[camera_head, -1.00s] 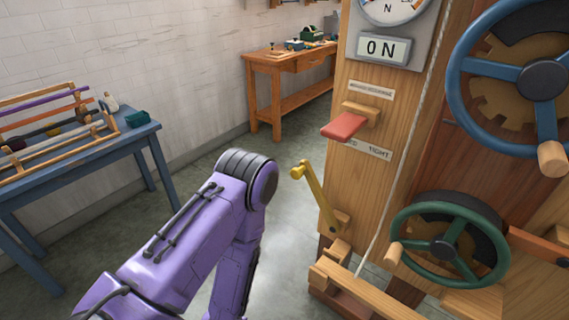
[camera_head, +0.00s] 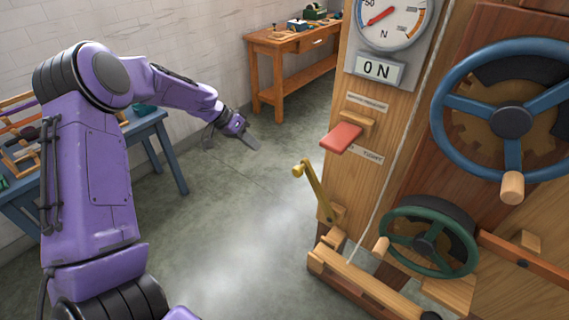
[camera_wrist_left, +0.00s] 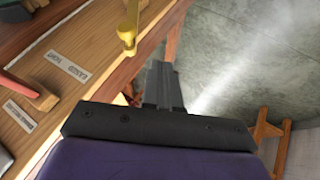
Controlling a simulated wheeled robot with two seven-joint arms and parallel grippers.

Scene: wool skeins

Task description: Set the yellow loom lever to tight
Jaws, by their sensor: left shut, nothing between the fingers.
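The yellow lever (camera_head: 313,190) is mounted low on the left edge of the loom's wooden post. It leans up and to the left, its knob at the top left. The lever also shows at the top of the left wrist view (camera_wrist_left: 128,30). A label reading "TIGHT" (camera_head: 372,155) is on the post, its left part hidden by the red paddle. My left gripper (camera_head: 252,141) is shut and empty, in the air left of the lever and apart from it. Its closed fingers (camera_wrist_left: 162,85) show in the left wrist view. My right gripper is not in view.
A red paddle (camera_head: 341,137) juts from the post above the lever. A blue wheel (camera_head: 450,88) and a green wheel (camera_head: 392,222) are to the right. A wooden bench (camera_head: 262,42) stands behind; open floor lies left of the loom.

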